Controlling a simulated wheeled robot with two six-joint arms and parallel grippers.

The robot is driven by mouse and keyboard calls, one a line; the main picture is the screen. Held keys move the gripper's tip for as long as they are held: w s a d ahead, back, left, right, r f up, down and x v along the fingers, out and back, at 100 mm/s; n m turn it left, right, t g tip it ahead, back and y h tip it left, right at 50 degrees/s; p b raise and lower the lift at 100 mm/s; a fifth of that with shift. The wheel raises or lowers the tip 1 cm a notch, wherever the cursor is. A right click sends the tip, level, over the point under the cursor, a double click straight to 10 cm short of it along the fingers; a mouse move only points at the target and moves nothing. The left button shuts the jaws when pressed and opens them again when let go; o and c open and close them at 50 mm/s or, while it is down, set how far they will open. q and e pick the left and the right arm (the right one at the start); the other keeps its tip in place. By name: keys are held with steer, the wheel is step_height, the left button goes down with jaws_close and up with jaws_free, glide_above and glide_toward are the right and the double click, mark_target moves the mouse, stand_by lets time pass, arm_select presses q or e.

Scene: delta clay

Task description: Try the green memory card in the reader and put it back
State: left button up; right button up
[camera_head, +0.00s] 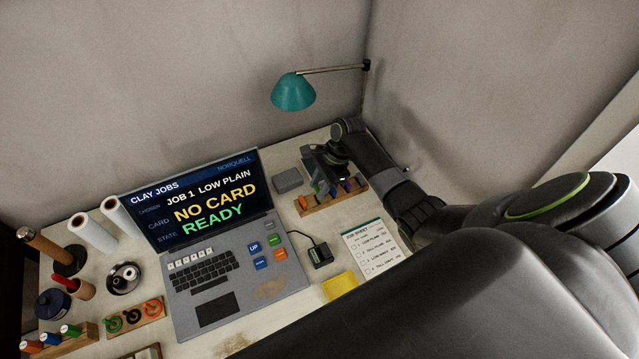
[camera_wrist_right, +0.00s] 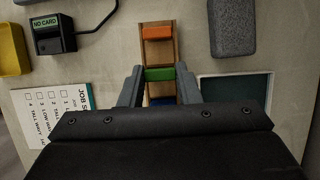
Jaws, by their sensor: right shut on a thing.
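The wooden card rack (camera_head: 334,203) stands at the right of the desk with coloured memory cards in it. My right gripper (camera_head: 331,187) is over the rack, its fingers down among the cards. In the right wrist view, the fingers of this gripper (camera_wrist_right: 160,84) are shut on the green memory card (camera_wrist_right: 159,74), which is in line with the rack between orange and blue cards. Whether it is clear of its slot I cannot tell. The black card reader (camera_head: 320,254) is left of the rack; its display in the wrist view (camera_wrist_right: 45,22) reads NO CARD. My left gripper is not in view.
The laptop (camera_head: 208,231) shows NO CARD and READY. A job sheet (camera_head: 372,249), a yellow tray (camera_head: 339,285) and a grey box (camera_head: 288,180) lie around the reader and rack. A teal lamp (camera_head: 293,92) hangs above the back edge.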

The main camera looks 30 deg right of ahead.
steer(key=shift+f+p, duration=0.1)
steer(key=shift+p, duration=0.85)
stand_by(1.1)
steer(key=shift+f, duration=0.3)
stand_by(0.3)
steer(key=shift+f+b, duration=0.4)
steer(key=shift+f, duration=0.1)
steer(key=shift+f, duration=0.15)
steer(key=o, duration=1.4)
